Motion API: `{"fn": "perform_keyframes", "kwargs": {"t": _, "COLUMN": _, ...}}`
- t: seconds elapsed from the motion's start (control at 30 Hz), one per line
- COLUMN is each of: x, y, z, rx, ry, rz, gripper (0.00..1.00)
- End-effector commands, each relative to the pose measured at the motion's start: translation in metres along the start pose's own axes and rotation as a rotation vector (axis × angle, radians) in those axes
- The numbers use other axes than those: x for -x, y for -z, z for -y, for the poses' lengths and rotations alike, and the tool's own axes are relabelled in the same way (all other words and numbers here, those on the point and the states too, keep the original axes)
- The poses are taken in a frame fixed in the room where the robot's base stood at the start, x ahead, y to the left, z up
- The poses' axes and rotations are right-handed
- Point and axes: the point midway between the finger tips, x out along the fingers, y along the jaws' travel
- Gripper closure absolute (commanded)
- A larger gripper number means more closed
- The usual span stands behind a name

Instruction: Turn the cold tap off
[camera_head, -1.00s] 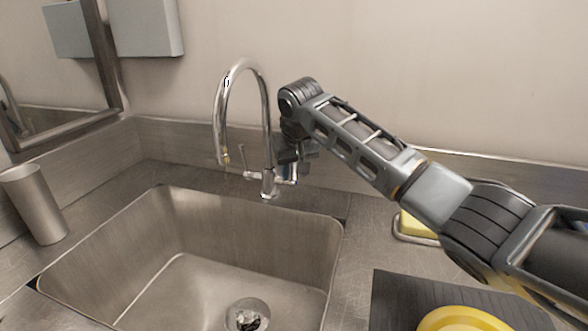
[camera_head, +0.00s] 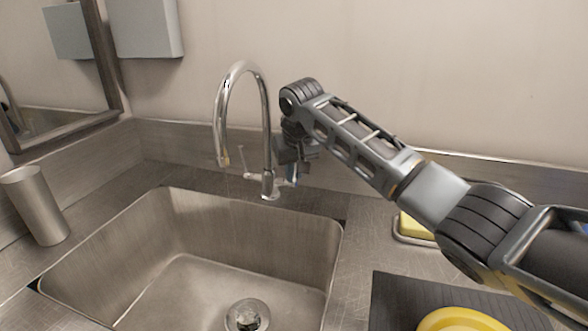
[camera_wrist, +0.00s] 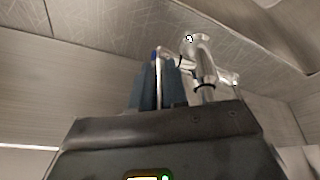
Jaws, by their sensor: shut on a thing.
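The chrome tap (camera_head: 266,130) has a tall curved neck and stands behind the sink, its spout over the basin. A faint thin trace shows below the spout; I cannot tell whether it is water. The cold tap handle (camera_wrist: 158,78) is a slim chrome lever with a blue mark at its base, on the right side of the tap in the head view. My gripper (camera_wrist: 156,88) is shut on this lever, one finger on each side of it. In the head view my gripper (camera_head: 291,172) is right of the tap's base and partly hides the handle.
The steel sink (camera_head: 185,225) has a round drain (camera_head: 247,315). A metal cup (camera_head: 36,205) stands at the left. A yellow sponge (camera_head: 415,227) in a dish, a dark mat (camera_head: 395,300) and a yellow plate (camera_head: 462,319) lie at the right. The wall is close behind.

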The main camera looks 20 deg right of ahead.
Motion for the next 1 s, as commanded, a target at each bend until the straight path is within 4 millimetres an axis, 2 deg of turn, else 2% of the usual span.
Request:
{"fn": "perform_keyframes", "kwargs": {"t": 0.1, "x": 0.0059, "y": 0.0046, "z": -0.0005, "rx": -0.014, "ry": 0.037, "rz": 0.057, "gripper": 1.0}}
{"fn": "perform_keyframes", "kwargs": {"t": 0.4, "x": -0.0006, "y": 0.0089, "z": -0.0056, "rx": -0.039, "ry": 0.117, "rz": 0.183, "gripper": 1.0}}
{"fn": "perform_keyframes", "kwargs": {"t": 0.9, "x": -0.0013, "y": 0.0097, "z": -0.0063, "rx": -0.046, "ry": 0.143, "rz": 0.215, "gripper": 1.0}}
{"fn": "perform_keyframes", "kwargs": {"t": 0.93, "x": -0.0013, "y": 0.0097, "z": -0.0063, "rx": -0.046, "ry": 0.143, "rz": 0.215, "gripper": 0.84}}
{"fn": "perform_keyframes", "kwargs": {"t": 1.0, "x": -0.0014, "y": 0.0095, "z": -0.0064, "rx": -0.046, "ry": 0.143, "rz": 0.215, "gripper": 0.78}}
